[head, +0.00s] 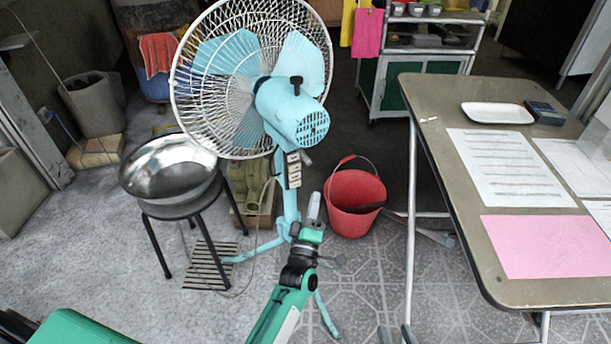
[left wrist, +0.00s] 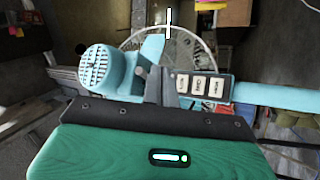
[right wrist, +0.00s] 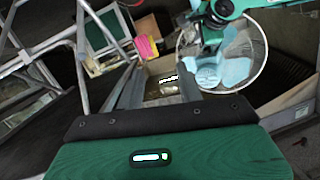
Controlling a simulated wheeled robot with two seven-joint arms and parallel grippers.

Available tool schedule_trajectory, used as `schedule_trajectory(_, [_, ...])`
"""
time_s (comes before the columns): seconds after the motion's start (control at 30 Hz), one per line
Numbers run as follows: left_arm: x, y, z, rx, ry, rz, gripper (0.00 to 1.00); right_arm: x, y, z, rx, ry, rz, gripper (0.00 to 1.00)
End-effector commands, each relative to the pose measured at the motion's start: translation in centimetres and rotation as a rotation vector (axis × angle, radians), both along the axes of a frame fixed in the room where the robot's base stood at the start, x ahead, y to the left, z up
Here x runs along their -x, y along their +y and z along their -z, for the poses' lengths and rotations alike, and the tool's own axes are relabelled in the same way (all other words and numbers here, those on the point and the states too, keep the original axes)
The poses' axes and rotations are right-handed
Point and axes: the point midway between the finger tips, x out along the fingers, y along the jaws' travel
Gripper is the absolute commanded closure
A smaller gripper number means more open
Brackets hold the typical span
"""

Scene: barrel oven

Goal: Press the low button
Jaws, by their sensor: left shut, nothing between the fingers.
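A teal standing fan (head: 292,115) with a white wire cage stands in the middle of the head view. Its post carries a dark button panel (head: 294,170) with several white buttons, also seen in the left wrist view (left wrist: 199,86). The button marks are too small to read, so I cannot tell which is low. My left gripper (head: 314,207) is shut and empty, just below and right of the panel. In the left wrist view its fingers (left wrist: 167,82) are beside the button row; contact is unclear. My right gripper (right wrist: 157,85) is open and empty, and shows only in the right wrist view.
A red bucket (head: 354,203) stands right of the fan post. A metal bowl on a stool (head: 170,175) is at the left. A table (head: 450,110) with papers, a tray and a calculator fills the right. Tiled floor is open in front.

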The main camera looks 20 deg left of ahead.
Motion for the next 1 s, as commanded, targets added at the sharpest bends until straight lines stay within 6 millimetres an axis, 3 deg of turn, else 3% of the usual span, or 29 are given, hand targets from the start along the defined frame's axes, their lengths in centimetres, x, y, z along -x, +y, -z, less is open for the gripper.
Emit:
schedule_trajectory(0.57, [-0.3,0.5,-0.4,0.012,-0.017,-0.002,1.00,-0.3,-0.1,-1.0,-0.013,-0.039,0.007,0.64])
schedule_trajectory(1.0, [-3.1,3.2,-0.4,0.010,-0.018,-0.002,1.00,-2.9,-1.5,-6.4,-0.081,-0.322,0.066,0.64])
